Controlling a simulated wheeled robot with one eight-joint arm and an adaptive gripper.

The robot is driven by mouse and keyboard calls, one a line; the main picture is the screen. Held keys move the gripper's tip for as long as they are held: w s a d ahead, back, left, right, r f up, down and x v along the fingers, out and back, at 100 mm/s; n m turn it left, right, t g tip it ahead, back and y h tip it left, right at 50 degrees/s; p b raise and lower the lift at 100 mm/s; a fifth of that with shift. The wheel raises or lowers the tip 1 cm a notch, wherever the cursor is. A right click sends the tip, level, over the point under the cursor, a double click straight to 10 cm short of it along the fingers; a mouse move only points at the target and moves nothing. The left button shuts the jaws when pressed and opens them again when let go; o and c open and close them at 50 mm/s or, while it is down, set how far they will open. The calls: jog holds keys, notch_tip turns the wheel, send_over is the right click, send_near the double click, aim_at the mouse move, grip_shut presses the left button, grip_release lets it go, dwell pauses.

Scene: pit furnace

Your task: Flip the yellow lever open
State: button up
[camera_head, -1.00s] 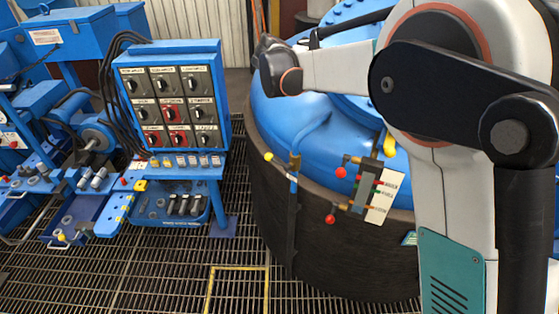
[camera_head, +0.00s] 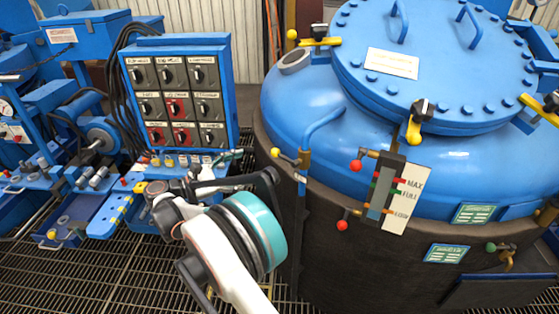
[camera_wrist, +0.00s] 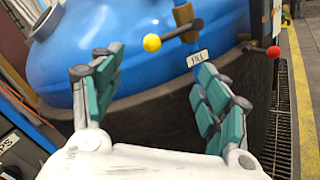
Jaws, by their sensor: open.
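The yellow lever (camera_head: 288,158) is a short dark handle with a round yellow knob, on a brass valve at the left side of the blue furnace vessel. In the wrist view the yellow lever (camera_wrist: 180,35) points left from its brass body, with a white label on the blue pipe below it. My gripper (camera_wrist: 158,66) is open and empty, its teal-padded fingers spread apart. The knob appears beyond the fingertips, between them in the picture, and no contact shows. In the head view my arm's end is left of and below the lever, its fingers partly hard to make out.
A level gauge with red knobs (camera_head: 380,190) stands right of the lever. Yellow-handled clamps (camera_head: 415,125) sit around the blue lid (camera_head: 450,70). The floor is dark grating.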

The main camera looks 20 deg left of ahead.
aim_at(277, 156)
jog(key=b+x, duration=0.3)
jog(key=x, duration=0.9)
jog(key=shift+w+d, duration=0.25)
jog(key=shift+d, duration=0.05)
jog(key=c, duration=1.6)
